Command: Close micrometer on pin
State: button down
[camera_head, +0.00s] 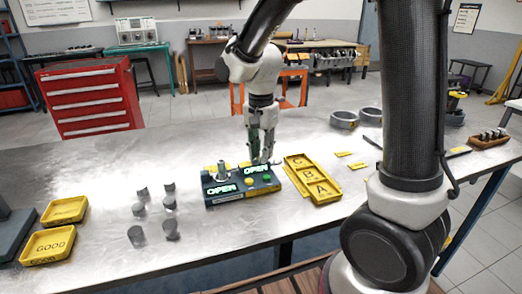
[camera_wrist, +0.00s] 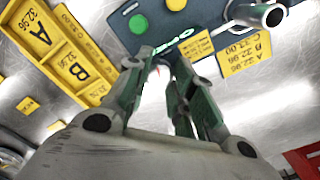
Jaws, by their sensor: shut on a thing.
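The micrometer station (camera_head: 240,193) is a dark block on the metal bench. Two lit displays on it read OPEN. A metal pin (camera_head: 221,170) stands upright at its left end; a metal cylinder and holder (camera_wrist: 268,14) show at top right in the wrist view. A green button (camera_wrist: 138,24) and a yellow button (camera_wrist: 176,4) sit on the block. My gripper (camera_head: 263,160) points down at the station's back right, behind the right display. In the wrist view its fingers (camera_wrist: 163,62) are close together over that display.
A yellow tray (camera_head: 296,161) marked A, B, C lies right of the station. Several loose metal pins (camera_head: 142,210) stand to its left. Bare bench lies in front.

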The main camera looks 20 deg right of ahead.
jog(key=n, duration=1)
jog(key=shift+n, duration=0.4)
jog(key=n, duration=1.1)
dwell(0.3)
jog(key=c, duration=1.2)
grip_release()
